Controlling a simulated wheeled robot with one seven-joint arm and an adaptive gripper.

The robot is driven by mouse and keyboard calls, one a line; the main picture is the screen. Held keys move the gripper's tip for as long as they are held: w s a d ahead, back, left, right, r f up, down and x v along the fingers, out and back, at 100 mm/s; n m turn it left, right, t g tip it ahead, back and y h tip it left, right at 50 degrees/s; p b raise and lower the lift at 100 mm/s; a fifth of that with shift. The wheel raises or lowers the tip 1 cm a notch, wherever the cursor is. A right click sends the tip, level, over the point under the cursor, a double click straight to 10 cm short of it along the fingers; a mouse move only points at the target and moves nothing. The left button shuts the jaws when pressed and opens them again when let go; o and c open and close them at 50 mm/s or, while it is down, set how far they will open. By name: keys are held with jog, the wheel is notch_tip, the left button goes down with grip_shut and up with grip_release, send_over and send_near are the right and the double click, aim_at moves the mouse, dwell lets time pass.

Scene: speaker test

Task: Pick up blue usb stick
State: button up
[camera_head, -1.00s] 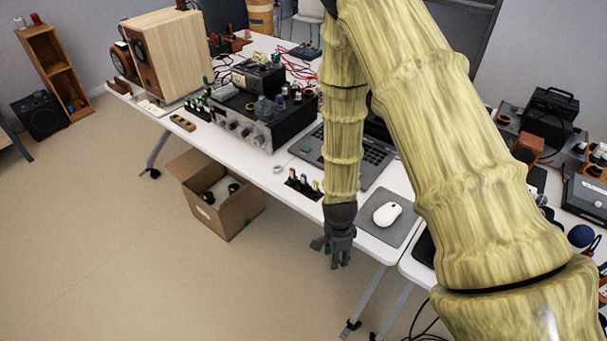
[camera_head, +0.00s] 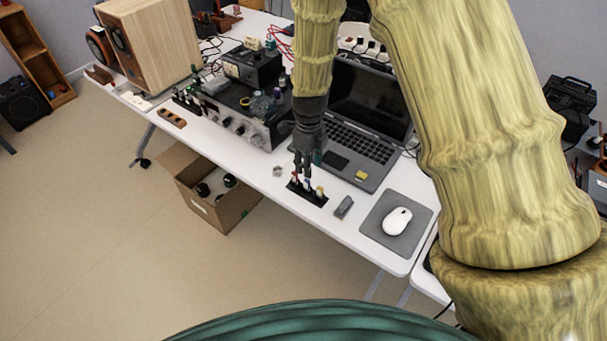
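The blue usb stick (camera_head: 307,184) stands in a small black holder (camera_head: 317,200) near the table's front edge. A red stick (camera_head: 295,177) stands to its left and a pale yellow one (camera_head: 320,191) to its right. My gripper (camera_head: 303,173) points down just above the holder, its fingertips over or around the top of the blue stick. The fingers look close together and partly hide the sticks. I cannot tell whether they touch the blue stick or how far apart they are.
An open laptop (camera_head: 358,140) lies just behind the holder, with a yellow item (camera_head: 361,175) on it. A small grey block (camera_head: 343,207) and a white mouse (camera_head: 397,220) on a grey pad are to the right. Black audio equipment (camera_head: 240,112) stands to the left.

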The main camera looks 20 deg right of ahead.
aim_at(307, 180)
jog(key=shift+w+a+r, duration=0.1)
jog(key=shift+w+r, duration=0.15)
jog(key=shift+w, duration=0.25)
jog(key=shift+a+f, duration=0.1)
jog(key=shift+s+f, duration=0.25)
jog(key=shift+f, duration=0.05)
jog(key=f, duration=0.2)
jog(key=f+p, duration=0.1)
jog(key=shift+w+d+f, duration=0.15)
jog(key=shift+d+f, duration=0.05)
jog(key=shift+f, duration=0.2)
jog(key=shift+s+f, duration=0.15)
jog(key=shift+s, duration=0.05)
jog(key=shift+s+a+f+p, duration=0.1)
jog(key=shift+s+f+p, duration=0.05)
jog(key=shift+f+p, duration=1.2)
jog(key=shift+f, duration=1.3)
